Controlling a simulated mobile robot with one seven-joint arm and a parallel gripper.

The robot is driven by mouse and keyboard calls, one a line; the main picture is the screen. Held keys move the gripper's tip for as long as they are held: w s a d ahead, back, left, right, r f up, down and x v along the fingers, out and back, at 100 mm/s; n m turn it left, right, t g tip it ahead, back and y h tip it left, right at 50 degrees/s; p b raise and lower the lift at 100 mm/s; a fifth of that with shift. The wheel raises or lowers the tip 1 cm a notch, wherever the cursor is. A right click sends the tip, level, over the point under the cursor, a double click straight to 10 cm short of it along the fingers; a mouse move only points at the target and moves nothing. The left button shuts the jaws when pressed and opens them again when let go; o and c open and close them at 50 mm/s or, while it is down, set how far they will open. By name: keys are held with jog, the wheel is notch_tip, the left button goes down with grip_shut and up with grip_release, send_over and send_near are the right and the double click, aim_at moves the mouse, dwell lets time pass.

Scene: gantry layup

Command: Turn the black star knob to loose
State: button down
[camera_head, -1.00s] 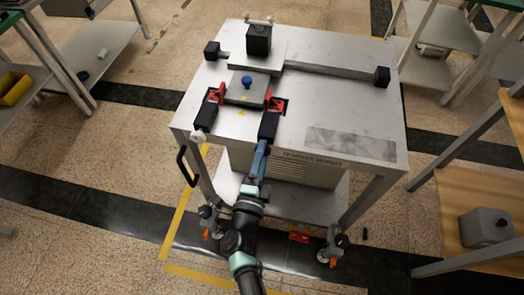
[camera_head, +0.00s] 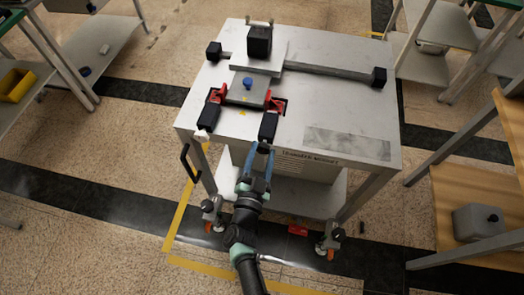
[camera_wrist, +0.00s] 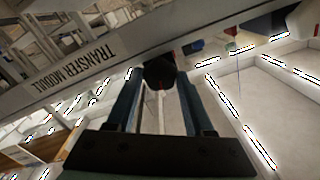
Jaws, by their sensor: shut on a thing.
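The black star knob (camera_wrist: 159,72) shows in the wrist view as a dark round shape between my fingertips, at the table's front edge. Its lobes and any loose or tight marking are too dark to tell. My gripper (camera_wrist: 158,82) is shut on it, one blue finger on each side. In the head view, my gripper (camera_head: 259,149) is at the front edge of the white table (camera_head: 300,95), just below the right black clamp handle (camera_head: 268,125).
A left black clamp handle (camera_head: 210,117) and a grey block with a blue knob (camera_head: 247,83) are on the tabletop. A black looped handle (camera_head: 188,162) sticks out at the table's front left. A wooden-topped bench (camera_head: 465,185) stands at the right.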

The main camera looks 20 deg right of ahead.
jog(key=shift+n+p, duration=0.35)
jog(key=shift+n, duration=1.25)
jog(key=shift+c, duration=1.4)
grip_release()
jog(key=shift+s+a, duration=0.1)
jog(key=p+v, duration=0.1)
jog(key=v, duration=1.1)
jog(key=shift+s+a+p, duration=0.25)
jog(key=shift+s+p, duration=0.05)
jog(key=shift+p, duration=0.1)
